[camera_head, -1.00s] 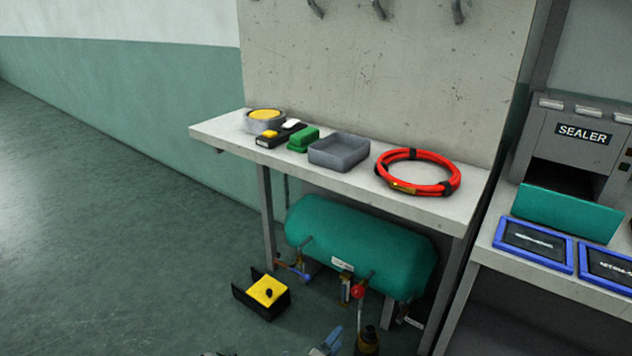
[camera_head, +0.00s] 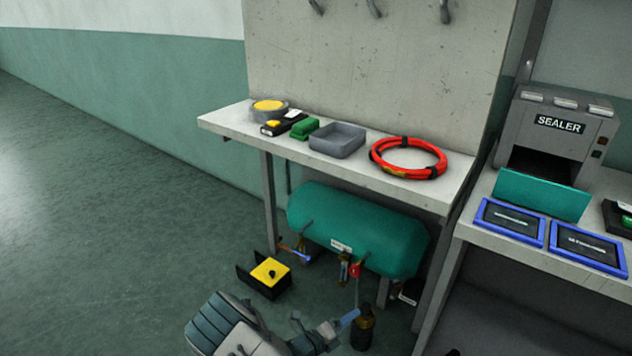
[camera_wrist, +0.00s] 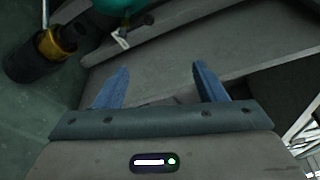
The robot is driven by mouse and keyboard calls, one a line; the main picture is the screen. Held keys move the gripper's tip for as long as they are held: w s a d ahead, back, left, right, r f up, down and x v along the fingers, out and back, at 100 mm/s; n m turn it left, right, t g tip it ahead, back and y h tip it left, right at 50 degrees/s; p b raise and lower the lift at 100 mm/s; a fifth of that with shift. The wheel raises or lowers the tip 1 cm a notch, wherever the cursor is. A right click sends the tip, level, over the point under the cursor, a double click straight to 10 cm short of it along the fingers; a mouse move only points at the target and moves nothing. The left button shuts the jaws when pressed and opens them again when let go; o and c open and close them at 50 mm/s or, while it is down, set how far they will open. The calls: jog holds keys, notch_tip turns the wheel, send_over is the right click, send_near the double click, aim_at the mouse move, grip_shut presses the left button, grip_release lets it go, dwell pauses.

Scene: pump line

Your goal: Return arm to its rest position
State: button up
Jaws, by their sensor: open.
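My gripper (camera_wrist: 158,80) is open and empty in the wrist view, its two blue fingers spread apart. In the head view my gripper (camera_head: 347,318) is low in the picture, in front of the workbench. Its blue finger is near a dark bottle-like fitting (camera_head: 364,330) below the green tank (camera_head: 360,230). In the wrist view a dark cylinder with a brass collar (camera_wrist: 35,60) stands to the left of the fingers, apart from them. Nothing is between the fingers.
The bench (camera_head: 225,119) carries a red hose coil (camera_head: 408,172), a grey tray (camera_head: 337,140), a green block (camera_head: 305,129) and a yellow-topped roll (camera_head: 269,109). A black and yellow box (camera_head: 268,276) is on the floor. The sealer (camera_head: 558,135) stands right. Floor at left is clear.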

jog(key=s+d+r+m+g+y+p, duration=0.1)
jog(key=s+d+r+m+g+p, duration=0.2)
jog(key=r+m, duration=0.55)
jog(key=s+d+r+m+g+y+p, duration=0.2)
jog(key=s+r+m+g+p, duration=0.3)
jog(key=r, duration=0.7)
jog(key=s+d+r+m+g+y+p, duration=0.1)
jog(key=d+r+m+g+p, duration=0.15)
jog(key=r+m, duration=0.65)
jog(key=s+r+m+t+y+p, duration=0.1)
jog(key=s+r+m+y+p, duration=0.2)
jog(key=r, duration=0.7)
jog(key=s+a+r+m+t+y+p, duration=0.1)
jog(key=s+r+m+y+p, duration=0.2)
jog(key=s+r+m+p, duration=0.3)
jog(key=s+r+m+t+y+p, duration=0.1)
jog(key=s+r+m+y+p, duration=0.2)
jog(key=r, duration=1.2)
jog(key=s+m+p, duration=0.1)
jog(key=s+m, duration=0.2)
jog(key=m, duration=0.2)
jog(key=shift+s+a, duration=0.15)
